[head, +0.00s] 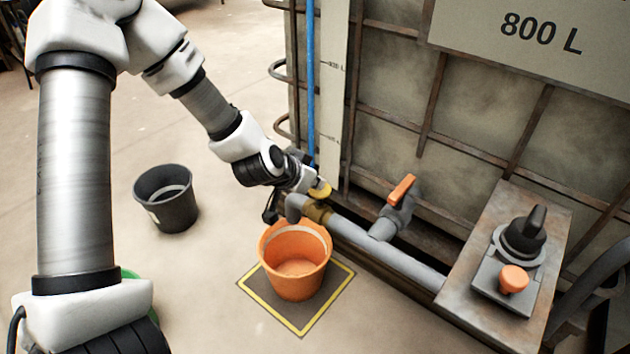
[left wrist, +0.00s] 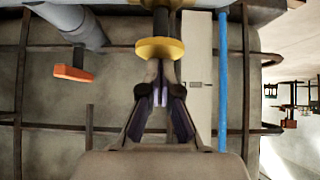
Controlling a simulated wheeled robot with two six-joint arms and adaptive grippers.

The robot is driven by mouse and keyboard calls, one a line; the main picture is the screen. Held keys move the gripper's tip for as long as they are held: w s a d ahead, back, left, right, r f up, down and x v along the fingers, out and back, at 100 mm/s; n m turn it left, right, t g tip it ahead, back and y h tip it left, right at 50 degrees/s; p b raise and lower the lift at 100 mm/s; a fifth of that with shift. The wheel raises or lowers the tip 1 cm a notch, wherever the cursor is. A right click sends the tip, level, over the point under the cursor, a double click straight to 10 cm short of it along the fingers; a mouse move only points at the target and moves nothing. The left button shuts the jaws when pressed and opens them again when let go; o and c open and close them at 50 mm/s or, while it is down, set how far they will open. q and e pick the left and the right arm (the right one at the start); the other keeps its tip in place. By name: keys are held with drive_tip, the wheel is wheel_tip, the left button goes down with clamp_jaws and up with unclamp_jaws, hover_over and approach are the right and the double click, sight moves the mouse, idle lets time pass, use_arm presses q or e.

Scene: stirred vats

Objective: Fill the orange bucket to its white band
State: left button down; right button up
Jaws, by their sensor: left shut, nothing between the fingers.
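The orange bucket (head: 296,275) stands upright on a dark square mat with a yellow border (head: 307,325), under the grey spout (head: 294,205). A pale band (head: 310,232) runs around the inside near its rim. I see no stream and no clear liquid surface in it. A yellow round knob (head: 320,190) sits on the valve above the spout; it also shows in the left wrist view (left wrist: 160,49). My left gripper (head: 305,181) is shut and empty, its fingertips (left wrist: 160,92) right at the knob; whether they touch it I cannot tell. My right gripper is out of view.
The caged 800 L vat (head: 390,140) has a blue level tube (head: 311,80) and a pipe with an orange-handled valve (head: 401,190). A switch box (head: 510,262) with an orange button stands at right. A black bucket (head: 166,200) stands on open floor at left.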

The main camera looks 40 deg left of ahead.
use_arm(q)
drive_tip(key=shift+f+b, duration=0.3)
drive_tip(key=shift+f, duration=0.9)
drive_tip(key=shift+s, duration=0.1)
idle(6.7)
